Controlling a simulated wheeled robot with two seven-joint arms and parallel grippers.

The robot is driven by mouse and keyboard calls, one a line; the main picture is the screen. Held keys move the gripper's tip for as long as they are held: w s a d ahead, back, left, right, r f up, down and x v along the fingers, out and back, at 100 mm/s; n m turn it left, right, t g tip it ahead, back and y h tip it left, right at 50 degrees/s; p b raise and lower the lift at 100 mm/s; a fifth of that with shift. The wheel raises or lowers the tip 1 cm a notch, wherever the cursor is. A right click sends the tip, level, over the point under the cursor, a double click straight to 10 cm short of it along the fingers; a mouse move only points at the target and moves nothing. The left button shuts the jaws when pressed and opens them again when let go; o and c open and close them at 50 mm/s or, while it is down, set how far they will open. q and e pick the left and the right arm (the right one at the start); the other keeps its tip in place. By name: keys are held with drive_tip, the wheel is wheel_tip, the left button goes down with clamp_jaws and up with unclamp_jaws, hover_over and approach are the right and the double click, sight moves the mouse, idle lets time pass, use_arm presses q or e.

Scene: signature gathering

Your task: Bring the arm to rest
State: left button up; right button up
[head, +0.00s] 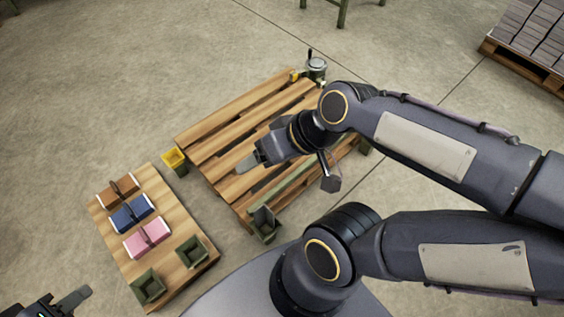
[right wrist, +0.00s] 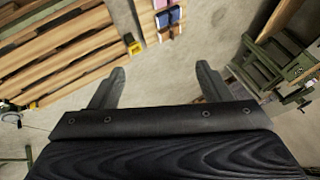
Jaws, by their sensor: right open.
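My right arm comes in from the right in the head view. Its gripper (head: 246,164) is over the slatted wooden pallet top (head: 225,125), pointing left. In the right wrist view its fingers (right wrist: 160,70) are spread, with nothing between them; the pallet top lies at the left and the floor beyond. My left gripper (head: 72,299) shows only partly at the bottom left corner of the head view, below the small wooden board (head: 170,208). One finger shows; its opening cannot be told.
Brown (head: 118,190), blue (head: 132,213) and pink (head: 148,238) bound bundles lie on the board with two green bins (head: 191,251). A yellow container (head: 174,159) and a metal device (head: 316,66) are by the pallet top. A loaded pallet (head: 530,70) stands at the upper right.

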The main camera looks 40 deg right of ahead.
drive_tip(key=s, duration=0.1)
drive_tip(key=s+d, duration=0.1)
drive_tip(key=s+m+h, duration=0.1)
drive_tip(key=shift+d+f, duration=0.15)
drive_tip(key=shift+d, duration=0.15)
wheel_tip(320, 180, up, 22)
drive_tip(key=p, duration=2.1)
drive_tip(key=shift+p, duration=0.4)
drive_tip(key=shift+f, duration=0.1)
